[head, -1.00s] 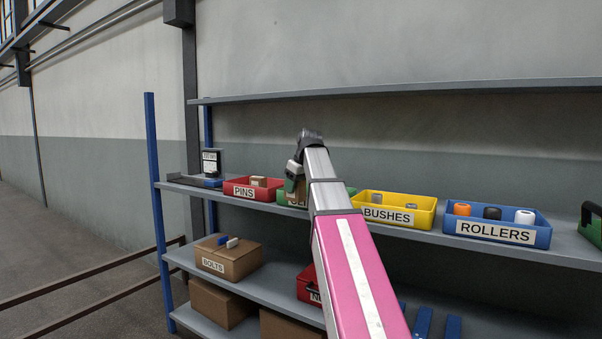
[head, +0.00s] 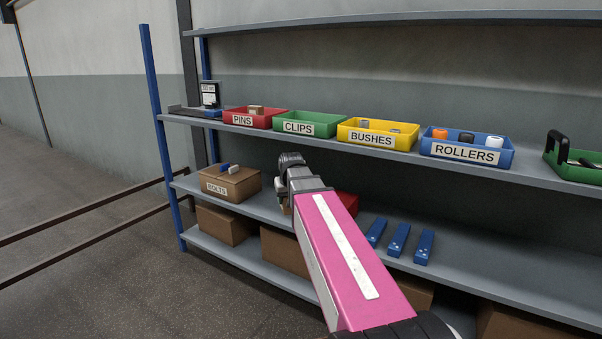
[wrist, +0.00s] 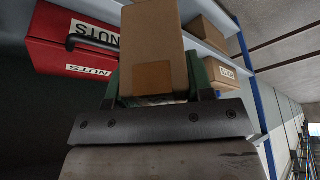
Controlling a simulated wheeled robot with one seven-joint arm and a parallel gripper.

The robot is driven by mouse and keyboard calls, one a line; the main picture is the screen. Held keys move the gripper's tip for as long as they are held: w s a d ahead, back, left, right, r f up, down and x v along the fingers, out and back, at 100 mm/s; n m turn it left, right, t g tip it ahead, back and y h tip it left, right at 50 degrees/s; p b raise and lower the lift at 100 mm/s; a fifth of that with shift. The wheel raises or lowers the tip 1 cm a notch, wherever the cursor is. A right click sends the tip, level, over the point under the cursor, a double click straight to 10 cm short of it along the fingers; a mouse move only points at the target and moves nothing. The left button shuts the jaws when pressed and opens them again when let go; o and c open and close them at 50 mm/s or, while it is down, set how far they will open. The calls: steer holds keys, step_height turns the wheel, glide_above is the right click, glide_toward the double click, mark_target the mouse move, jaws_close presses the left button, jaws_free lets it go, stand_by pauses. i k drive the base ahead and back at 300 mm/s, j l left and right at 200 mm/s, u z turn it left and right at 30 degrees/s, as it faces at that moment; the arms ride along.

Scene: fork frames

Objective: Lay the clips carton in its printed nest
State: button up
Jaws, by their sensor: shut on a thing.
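My gripper (wrist: 154,88) is shut on a plain brown carton (wrist: 153,45) in the wrist view, with a finger on each side of it. No label shows on the carton's visible face. In the head view my gripper (head: 283,197) hangs in front of the lower shelf, between the BOLTS box and a red box; the carton is mostly hidden there by my arm. The green CLIPS bin (head: 310,121) stands on the upper shelf, and no carton shows in it. I cannot make out a printed nest in either view.
A brown BOLTS box (head: 229,183) and a red box (head: 345,204), labelled NUTS in the wrist view (wrist: 64,42), flank my gripper. Several bins, including PINS (head: 250,119), BUSHES (head: 376,136) and ROLLERS (head: 467,151), line the upper shelf. Blue parts (head: 398,240) lie at the right.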

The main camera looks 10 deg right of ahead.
mark_target(578, 176)
steer(key=j+z, duration=0.1)
steer(key=z, duration=0.4)
steer(key=j+z, duration=0.1)
steer(key=z, duration=0.35)
